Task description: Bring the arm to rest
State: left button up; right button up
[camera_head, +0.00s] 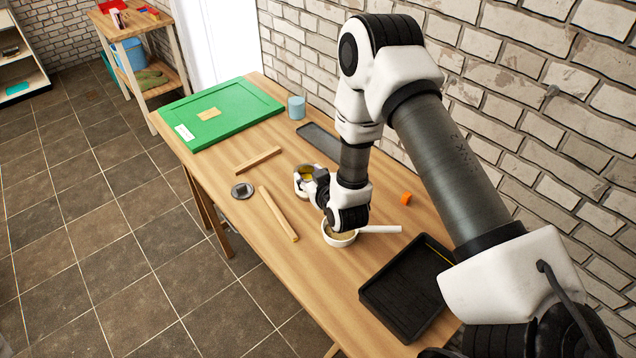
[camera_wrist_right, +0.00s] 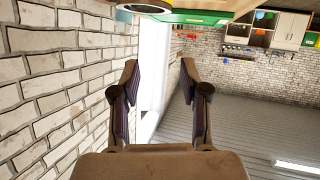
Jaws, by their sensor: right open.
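My right arm reaches in from the right in the head view and bends down over the wooden table (camera_head: 215,155). My right gripper (camera_head: 312,178) is over the table, close to a white cup with yellow inside (camera_head: 299,189); I cannot tell whether they touch. In the right wrist view the gripper (camera_wrist_right: 165,85) has its two fingers apart with nothing between them. A white bowl with a handle (camera_head: 345,241) stands just below the wrist, partly hidden by it. My left gripper does not show.
A black tray (camera_head: 372,300) lies at the near right. Wooden sticks (camera_head: 278,214) and a dark round disc (camera_head: 242,191) lie left of the gripper. A green board (camera_head: 225,140), a blue cup (camera_head: 296,107) and a dark flat tray (camera_head: 318,143) are farther back. A brick wall (camera_head: 540,130) borders the table.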

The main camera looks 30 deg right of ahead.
jog(key=b+v, duration=0.2)
jog(key=v, duration=0.8)
jog(key=shift+s, duration=0.4)
